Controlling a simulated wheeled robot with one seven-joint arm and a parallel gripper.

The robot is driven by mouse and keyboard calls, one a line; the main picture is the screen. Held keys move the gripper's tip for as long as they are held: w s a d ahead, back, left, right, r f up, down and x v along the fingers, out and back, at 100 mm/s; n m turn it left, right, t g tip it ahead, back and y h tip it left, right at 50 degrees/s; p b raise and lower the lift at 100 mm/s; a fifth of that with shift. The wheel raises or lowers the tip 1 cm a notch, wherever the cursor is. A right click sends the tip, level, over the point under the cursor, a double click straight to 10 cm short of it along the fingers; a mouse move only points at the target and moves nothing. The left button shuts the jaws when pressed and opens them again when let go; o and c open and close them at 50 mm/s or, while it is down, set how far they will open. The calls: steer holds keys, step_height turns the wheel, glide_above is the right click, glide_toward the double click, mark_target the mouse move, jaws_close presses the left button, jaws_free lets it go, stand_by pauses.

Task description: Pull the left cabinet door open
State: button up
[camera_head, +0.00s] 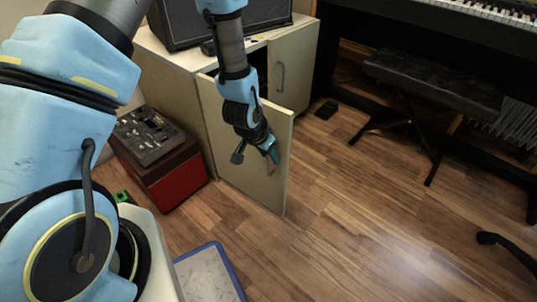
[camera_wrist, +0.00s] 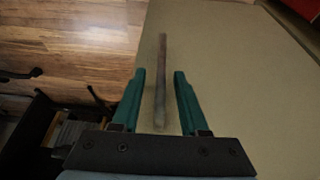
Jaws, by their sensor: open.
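The left cabinet door (camera_head: 245,188) is a pale beige panel. It stands partly open, swung out from the cabinet (camera_head: 168,65), with a dark gap behind its top edge. My gripper (camera_head: 272,155) is at the door's front face, near its free edge. In the wrist view, the gripper's two teal fingers (camera_wrist: 159,76) are open on either side of the door's grey bar handle (camera_wrist: 162,60), with visible space beside it. The door face (camera_wrist: 235,80) fills the right of that view. The handle is mostly hidden by the gripper in the head view.
The right cabinet door (camera_head: 292,70) is shut. A red case (camera_head: 180,178) with a mixer (camera_head: 148,135) stands left of the open door. A blue-edged board (camera_head: 208,272) lies in front. A bench (camera_head: 430,85) and keyboard (camera_head: 480,12) stand right. The wooden floor (camera_head: 345,210) between is clear.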

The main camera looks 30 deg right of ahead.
steer(key=p+v, duration=0.2)
steer(key=v, duration=0.8)
steer(key=shift+a+r, duration=0.15)
steer(key=shift+r, duration=0.25)
steer(key=w+a+r+n+y, duration=0.1)
steer(key=w+a+r+n, duration=0.15)
steer(key=a, duration=0.35)
steer(key=w+a+r+n+t+y, duration=0.1)
steer(key=w+a+r+n, duration=0.15)
steer(key=a+r, duration=0.2)
steer(key=w+a+r+n+y, duration=0.1)
steer(key=w+a+r+n, duration=0.1)
steer(key=w+a, duration=0.35)
steer(key=s+a+r+n+g+y, duration=0.1)
steer(key=s+a+r+n, duration=0.2)
steer(key=a, duration=0.5)
steer(key=s+a+r+n, duration=0.2)
steer(key=a+r+n, duration=0.15)
steer(key=a, duration=0.45)
step_height(320, 180, up, 25)
steer(key=p, duration=2.4)
steer(key=shift+d+m, duration=0.35)
steer(key=shift+d, duration=0.1)
steer(key=shift+w+f, duration=0.1)
steer(key=shift+w, duration=0.05)
